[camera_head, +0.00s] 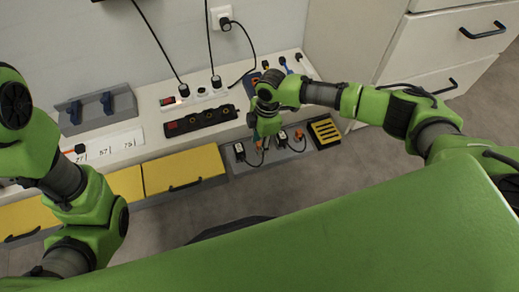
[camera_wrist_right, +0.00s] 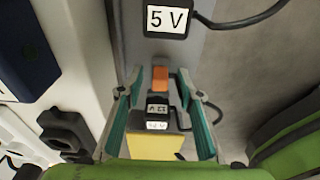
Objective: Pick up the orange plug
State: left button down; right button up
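The orange plug (camera_wrist_right: 160,78) shows in the right wrist view as a small orange block on a grey surface, between the fingertips of my right gripper (camera_wrist_right: 159,80). The teal fingers are spread, with a gap on each side of the plug, so the gripper is open and empty. In the head view my right gripper (camera_head: 266,127) points down over the grey tray (camera_head: 237,166) at the front of the bench and hides part of it. My left arm shows at the left edge, but its gripper is out of view.
Black adapters lie close by, one marked 5 V (camera_wrist_right: 168,19) and one labelled block (camera_wrist_right: 157,108) nearer the palm. A yellow-slotted black box (camera_head: 324,131) stands right of the tray. A black power strip (camera_head: 201,120) and yellow drawers (camera_head: 184,170) are to the left.

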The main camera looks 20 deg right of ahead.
grip_shut()
jog(key=shift+r, duration=0.1)
dwell(0.3)
